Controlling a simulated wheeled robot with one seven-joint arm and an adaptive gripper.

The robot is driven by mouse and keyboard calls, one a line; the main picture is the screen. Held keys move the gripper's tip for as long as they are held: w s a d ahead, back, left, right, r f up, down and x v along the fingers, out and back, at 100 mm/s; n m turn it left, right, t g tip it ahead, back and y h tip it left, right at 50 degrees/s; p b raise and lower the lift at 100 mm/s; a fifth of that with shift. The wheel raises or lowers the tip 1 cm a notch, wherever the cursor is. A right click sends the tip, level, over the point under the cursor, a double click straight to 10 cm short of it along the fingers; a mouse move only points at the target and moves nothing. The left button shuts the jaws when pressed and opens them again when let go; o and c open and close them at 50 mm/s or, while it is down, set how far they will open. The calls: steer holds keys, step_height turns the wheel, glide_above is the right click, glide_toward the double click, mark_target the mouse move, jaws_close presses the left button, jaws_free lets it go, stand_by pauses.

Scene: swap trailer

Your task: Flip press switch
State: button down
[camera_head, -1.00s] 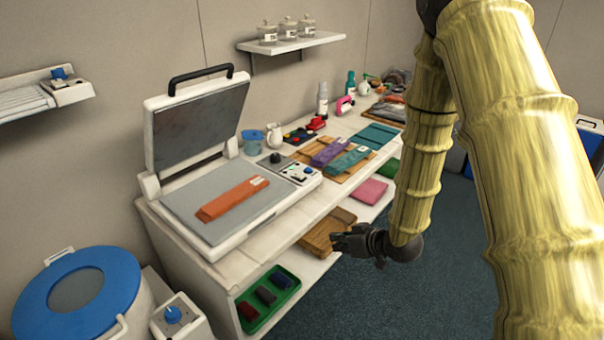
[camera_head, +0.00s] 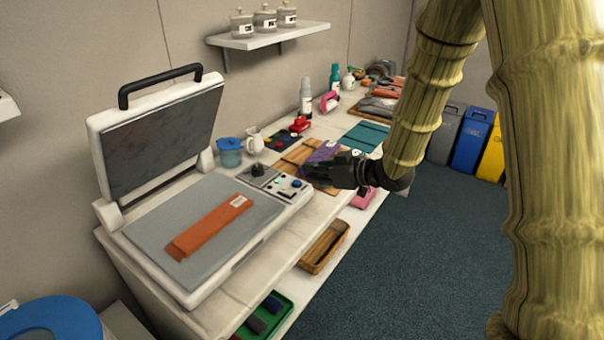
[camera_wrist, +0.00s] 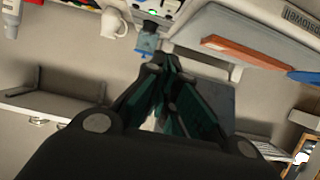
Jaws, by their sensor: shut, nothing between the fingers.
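The white heat press (camera_head: 197,297) stands on the counter with its lid (camera_head: 165,135) raised. A folded orange cloth (camera_head: 208,230) lies on its grey plate. The control panel (camera_head: 270,190) at the plate's far right corner has a black knob (camera_head: 258,170), a blue button (camera_head: 296,184), a lit green light and a small dark control too small to make out. The panel also shows at the top of the wrist view (camera_wrist: 158,8), upside down. My gripper (camera_head: 309,172) is shut and empty, just right of the panel and seemingly above it; contact is unclear. Its fingers show in the wrist view (camera_wrist: 166,62).
A blue cup (camera_head: 230,153) and a white pitcher (camera_head: 252,141) stand behind the panel. Purple cloth (camera_head: 322,152) on a wooden board lies beyond my gripper. A wooden tray (camera_head: 325,247) and a green tray (camera_head: 283,318) sit on the lower shelf. Open floor lies to the right.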

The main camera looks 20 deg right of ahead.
steer(key=p, duration=0.2)
glide_above(292, 193)
steer(key=f, duration=0.3)
steer(key=shift+s+d, duration=0.15)
steer(key=shift+s, duration=0.1)
steer(key=shift+w+a, duration=0.2)
steer(key=shift+a, duration=0.15)
step_height(292, 193, down, 3)
steer(key=shift+d+r, duration=0.1)
steer(key=shift+s+f+p, duration=0.2)
steer(key=shift+f+p, duration=0.2)
steer(key=shift+f, duration=0.25)
